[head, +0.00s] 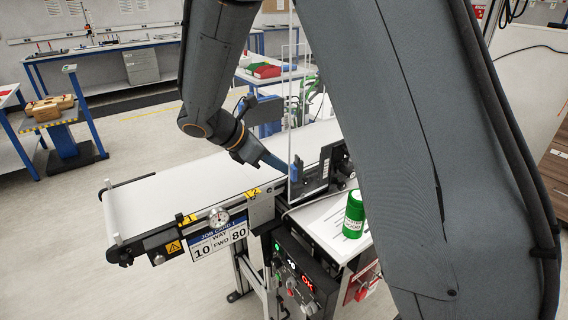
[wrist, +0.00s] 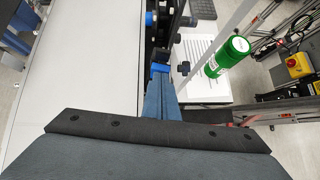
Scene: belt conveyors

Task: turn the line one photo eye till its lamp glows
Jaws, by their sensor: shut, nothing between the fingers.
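My gripper (head: 284,169) is shut and empty, its blue fingers reaching over the belt's right end in the head view. In the wrist view the fingers (wrist: 161,92) point up the picture. A small bright blue block (head: 298,166), which looks like the photo eye, is right at the fingertips beside a clear upright panel. It also shows in the wrist view (wrist: 160,69), partly hidden behind the fingertips. I cannot tell whether they touch. No glowing lamp can be made out on it.
The white conveyor belt (head: 170,200) runs left, with a dial and job card (head: 216,238) on its side. A black unit (head: 325,173) stands just right of the fingertips. A green bottle (head: 354,214) stands on papers. A control box (head: 298,275) is below.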

